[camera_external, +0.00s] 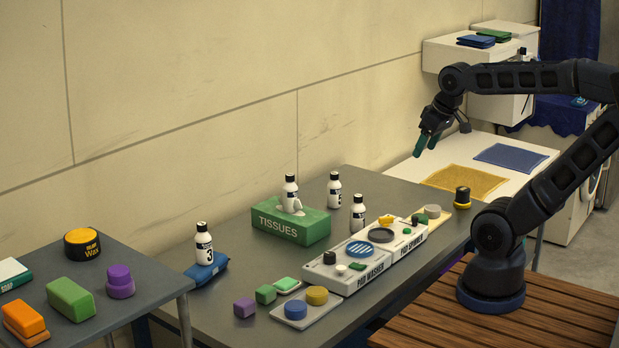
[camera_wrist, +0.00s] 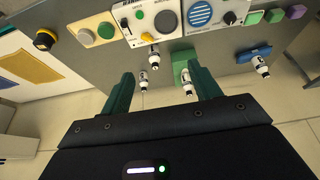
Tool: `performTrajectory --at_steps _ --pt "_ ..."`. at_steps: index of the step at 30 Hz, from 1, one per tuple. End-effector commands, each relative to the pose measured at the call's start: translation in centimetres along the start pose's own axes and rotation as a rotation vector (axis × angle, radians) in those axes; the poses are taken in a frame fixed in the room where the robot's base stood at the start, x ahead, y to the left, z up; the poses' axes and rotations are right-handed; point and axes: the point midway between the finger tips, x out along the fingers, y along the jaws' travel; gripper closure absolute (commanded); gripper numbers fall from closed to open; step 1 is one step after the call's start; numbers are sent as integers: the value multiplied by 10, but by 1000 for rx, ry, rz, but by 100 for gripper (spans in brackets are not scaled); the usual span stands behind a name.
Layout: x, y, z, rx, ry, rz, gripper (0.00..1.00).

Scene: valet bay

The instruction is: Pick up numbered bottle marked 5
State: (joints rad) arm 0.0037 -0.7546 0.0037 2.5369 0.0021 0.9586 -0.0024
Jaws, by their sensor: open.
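Several white bottles with black caps stand on the grey table; I cannot read a 5 on any for certain. One bottle (camera_external: 334,190) near the wall has a partly turned number; it also shows in the wrist view (camera_wrist: 143,79). Another bottle (camera_external: 357,214) stands nearer the panels, its number unclear, also in the wrist view (camera_wrist: 154,59). A bottle (camera_external: 291,193) is at the green tissue box (camera_external: 300,226), number not visible. A bottle marked 3 (camera_external: 204,246) stands on a blue cloth (camera_external: 207,270). My gripper (camera_external: 427,144) is open and empty, high above the table's right end; its fingers show spread in the wrist view (camera_wrist: 160,74).
Pod washer (camera_external: 350,279) and pod spinner (camera_external: 408,247) panels lie along the table front. A black-and-yellow knob (camera_external: 462,197) is at the right. A white counter with a yellow cloth (camera_external: 465,180) adjoins. The wall runs behind the bottles.

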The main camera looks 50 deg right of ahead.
Motion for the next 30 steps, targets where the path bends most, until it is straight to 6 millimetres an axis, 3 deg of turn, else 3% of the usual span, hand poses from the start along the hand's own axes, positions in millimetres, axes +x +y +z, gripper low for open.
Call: performTrajectory --at_steps 9,13,20,30 --pt "0 0 -1 -5 0 1 34" --pt "4 3 -11 -66 -5 12 34" --pt "24 18 -58 -381 -35 61 34" --pt "74 46 -134 -929 -106 111 34"
